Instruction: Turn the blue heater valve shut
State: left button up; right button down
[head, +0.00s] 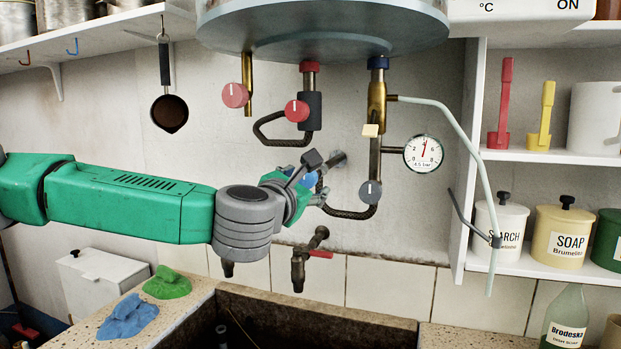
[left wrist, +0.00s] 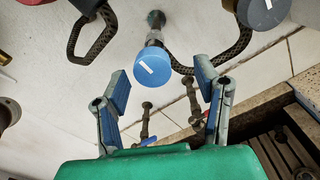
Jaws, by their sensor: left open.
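The blue heater valve (left wrist: 155,67) is a round knob with a short white line on its face, on a pipe from the wall. In the head view the blue valve (head: 302,178) is mostly hidden behind my left gripper. My left gripper (head: 318,179) is open and empty in front of the wall under the heater (head: 325,30). In the left wrist view my left gripper (left wrist: 160,88) has its two fingers spread, with the knob between and beyond the tips. I see no clear contact. My right gripper is in neither view.
Near the blue valve are a red knob (head: 297,110), a pink-red knob (head: 235,95), a grey knob (head: 370,192), braided hoses and a pressure gauge (head: 424,154). A tap (head: 304,262) sits below, over the stone trough (head: 330,300). Shelves with canisters stand at right.

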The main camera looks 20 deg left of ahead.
aim_at(305, 179)
pick_arm(q)
jog(key=shift+w+r, duration=0.1)
jog(key=shift+w, duration=1.15)
jog(key=shift+w+a, duration=0.55)
jog(key=shift+a, duration=0.05)
jog(key=shift+w+a+f, duration=0.1)
jog(key=shift+a+f, duration=0.1)
jog(key=shift+a, duration=0.2)
jog(key=shift+d+r, duration=0.1)
jog(key=shift+d, duration=0.4)
jog(key=c, duration=1)
jog(key=shift+d, duration=0.2)
jog(key=shift+c, duration=0.7)
jog(key=shift+a, duration=0.1)
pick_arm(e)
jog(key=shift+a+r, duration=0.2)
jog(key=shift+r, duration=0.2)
